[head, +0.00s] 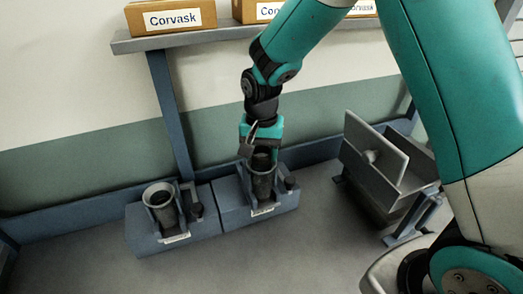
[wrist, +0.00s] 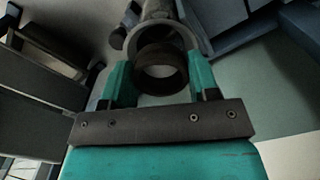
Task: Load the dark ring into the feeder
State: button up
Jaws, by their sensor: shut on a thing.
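The dark ring (wrist: 161,70) is held between the two teal fingers of my gripper (wrist: 161,82) in the wrist view. In the head view my gripper (head: 262,150) points down at the mouth of the right upright grey tube (head: 262,188), which looks like a feeder on a blue base. The ring is at or just above the tube's rim; I cannot tell whether it has entered. In the wrist view the tube's rim (wrist: 133,38) shows just beyond the ring. The fingers hide much of the ring in the head view.
A similar tube (head: 162,207) with a wide rim stands on the left blue base. A grey machine with an open box (head: 372,178) and an upright plate with a knob stands on the right. A shelf (head: 190,38) with cardboard boxes is behind. The bench front (head: 290,255) is clear.

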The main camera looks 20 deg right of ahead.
jog(key=shift+f+b, duration=0.4)
jog(key=shift+f, duration=0.25)
dwell(0.4)
jog(key=o, duration=1.1)
notch_tip(320, 180, up, 17)
jog(key=b, duration=0.3)
jog(key=shift+r+b, duration=0.2)
jog(key=shift+b, duration=0.15)
jog(key=s+a+f+n+y+b, duration=0.1)
jog(key=s+n, duration=0.3)
jog(key=s, duration=0.4)
jog(key=s+a+f+n+y+b, duration=0.1)
jog(key=s+a+f+n, duration=0.1)
jog(key=s, duration=0.6)
jog(key=s+a+f+n+y+b, duration=0.1)
jog(key=s+f+n+y, duration=0.1)
jog(key=s+f+n, duration=0.2)
jog(key=shift+s+a+f+n, duration=0.1)
jog(key=shift+s+n, duration=0.6)
jog(key=shift+s, duration=0.5)
jog(key=shift+s+a+n, duration=0.1)
jog(key=shift+s+n, duration=0.6)
jog(key=shift+s, duration=0.45)
